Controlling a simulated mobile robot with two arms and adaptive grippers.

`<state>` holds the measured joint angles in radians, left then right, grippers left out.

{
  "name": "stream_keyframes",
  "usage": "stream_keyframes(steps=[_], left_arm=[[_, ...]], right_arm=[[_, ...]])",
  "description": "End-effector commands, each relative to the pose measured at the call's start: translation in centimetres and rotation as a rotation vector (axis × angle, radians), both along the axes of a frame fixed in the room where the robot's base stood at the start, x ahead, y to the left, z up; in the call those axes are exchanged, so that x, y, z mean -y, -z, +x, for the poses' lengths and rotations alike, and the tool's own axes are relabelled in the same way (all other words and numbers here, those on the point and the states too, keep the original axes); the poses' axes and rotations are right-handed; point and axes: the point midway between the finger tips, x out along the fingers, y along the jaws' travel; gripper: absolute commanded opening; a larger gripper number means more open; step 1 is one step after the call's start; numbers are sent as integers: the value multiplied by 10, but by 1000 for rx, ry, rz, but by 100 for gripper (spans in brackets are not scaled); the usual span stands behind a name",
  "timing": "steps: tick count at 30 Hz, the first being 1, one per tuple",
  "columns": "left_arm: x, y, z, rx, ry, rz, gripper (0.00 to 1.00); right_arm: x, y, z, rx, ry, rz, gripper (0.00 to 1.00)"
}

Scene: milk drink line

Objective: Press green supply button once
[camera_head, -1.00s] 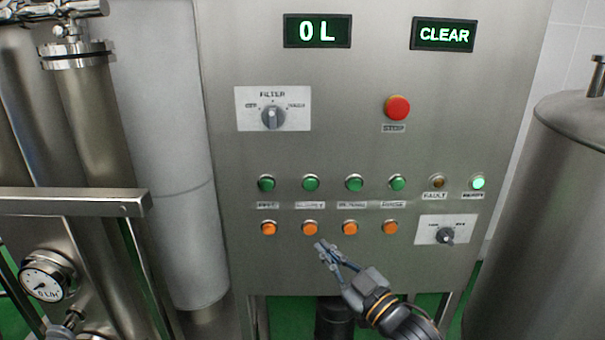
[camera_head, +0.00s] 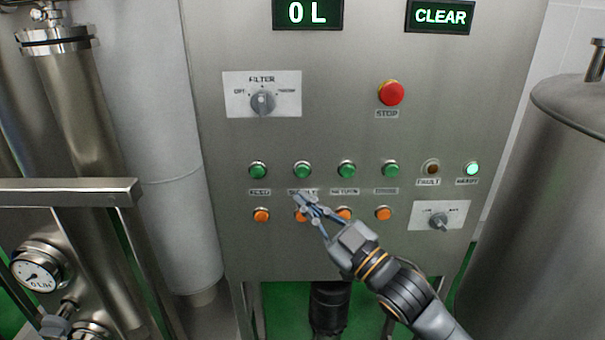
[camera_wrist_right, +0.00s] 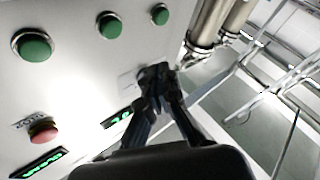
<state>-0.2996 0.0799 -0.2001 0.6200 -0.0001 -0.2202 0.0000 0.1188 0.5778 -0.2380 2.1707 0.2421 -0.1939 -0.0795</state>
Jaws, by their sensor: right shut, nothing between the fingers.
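The green supply button (camera_head: 302,170) is the second from the left in the row of green buttons on the steel panel. Its label (camera_head: 302,191) is just below it and partly covered by my right gripper's tips. My right gripper (camera_head: 301,200) is shut and empty, its tips a little below the supply button in the head view. I cannot tell whether the tips touch the panel. In the right wrist view the gripper (camera_wrist_right: 156,76) shows in front of the panel, with green buttons beyond it; I cannot tell which is supply. My left gripper is not in view.
Other green buttons (camera_head: 258,170) flank supply. Orange buttons (camera_head: 261,215) sit below; one is partly behind my fingers. A red stop button (camera_head: 391,93), a filter knob (camera_head: 262,101) and displays reading "0 L" (camera_head: 308,12) and "CLEAR" (camera_head: 440,16) are above. A tank (camera_head: 540,200) stands right.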

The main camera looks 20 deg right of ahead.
Motion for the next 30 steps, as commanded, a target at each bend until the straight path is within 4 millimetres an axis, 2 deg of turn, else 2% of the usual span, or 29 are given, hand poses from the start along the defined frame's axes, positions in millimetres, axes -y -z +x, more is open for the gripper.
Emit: stream_keyframes(steps=[9,15,30], left_arm=[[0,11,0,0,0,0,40],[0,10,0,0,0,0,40],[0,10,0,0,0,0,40]], right_arm=[[14,0,45,2,3,-1,0],[18,-1,62,1,1,-1,0],[20,0,68,1,1,0,0]])
